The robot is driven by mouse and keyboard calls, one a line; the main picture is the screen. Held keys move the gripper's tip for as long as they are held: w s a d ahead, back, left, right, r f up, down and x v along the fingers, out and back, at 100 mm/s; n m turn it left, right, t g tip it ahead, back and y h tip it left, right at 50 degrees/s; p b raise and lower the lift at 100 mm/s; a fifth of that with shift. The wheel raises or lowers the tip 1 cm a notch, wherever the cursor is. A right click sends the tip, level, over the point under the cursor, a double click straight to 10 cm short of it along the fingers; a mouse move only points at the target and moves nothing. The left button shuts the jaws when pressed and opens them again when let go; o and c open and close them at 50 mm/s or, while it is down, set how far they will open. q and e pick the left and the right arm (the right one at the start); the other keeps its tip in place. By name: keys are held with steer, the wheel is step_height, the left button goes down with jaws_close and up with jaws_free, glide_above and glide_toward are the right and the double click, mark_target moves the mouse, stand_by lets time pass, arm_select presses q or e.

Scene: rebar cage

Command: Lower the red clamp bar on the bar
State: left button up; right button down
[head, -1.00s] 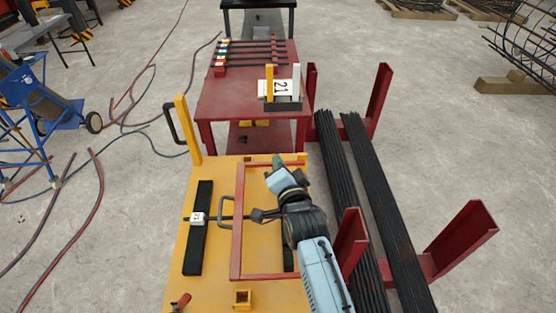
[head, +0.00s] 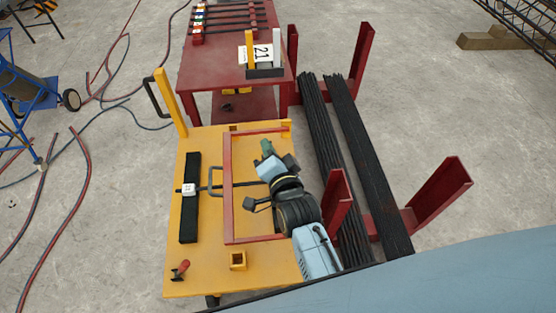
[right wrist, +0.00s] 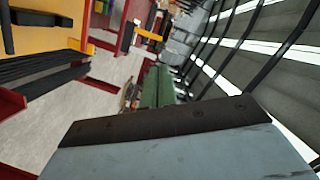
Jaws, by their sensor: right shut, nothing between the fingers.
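The red clamp bar (head: 228,190) is the long side of a red rectangular frame over the yellow table in the head view. It crosses over a thin dark bar (head: 250,185) that carries a white tag and a bent loop. I cannot tell whether clamp bar and bar touch. The bar's left end rests on a black block (head: 189,215). My right gripper (head: 265,147) is shut and empty, its green fingers over the far right part of the frame, apart from the clamp bar. The fingers also show in the right wrist view (right wrist: 152,88). My left gripper is out of view.
Black rods (head: 368,165) lie between red posts (head: 444,190) at the right. A red table (head: 200,75) with a holder (head: 265,72) stands beyond.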

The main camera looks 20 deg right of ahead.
steer(key=s+r+p, duration=0.1)
steer(key=s+p, duration=0.3)
steer(key=s, duration=0.4)
steer(key=shift+d, duration=0.25)
